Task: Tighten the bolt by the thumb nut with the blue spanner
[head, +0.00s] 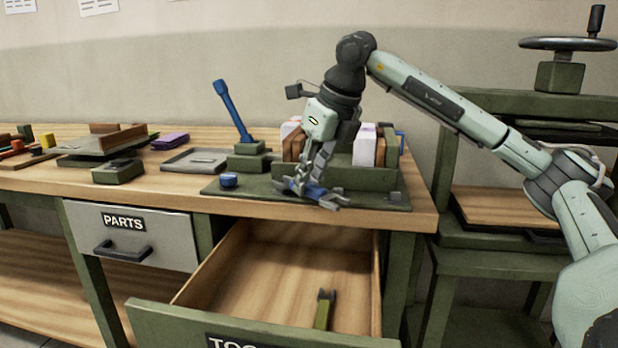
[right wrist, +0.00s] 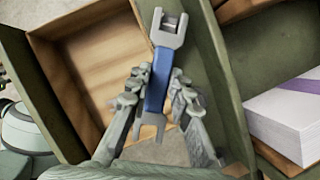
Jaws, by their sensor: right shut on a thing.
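The blue spanner (head: 312,190) has a blue handle and grey open jaws at both ends. My right gripper (head: 308,180) is shut on it, low over the front of the green press base (head: 255,193). In the right wrist view, the fingers (right wrist: 156,88) close on the spanner's blue handle (right wrist: 160,72), and both grey ends stick out. A round blue knob (head: 228,180), perhaps the thumb nut, sits on the base's left end. A small grey fitting (head: 397,197) shows at its right end; I cannot tell if it is the bolt. My left gripper is out of view.
The tool drawer (head: 272,265) stands open below the bench, with a green-handled tool (head: 323,310) inside. A blue lever (head: 232,110) rises behind the base. White paper stacks (head: 365,148) are in the green press. A grey tray (head: 195,160) lies left.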

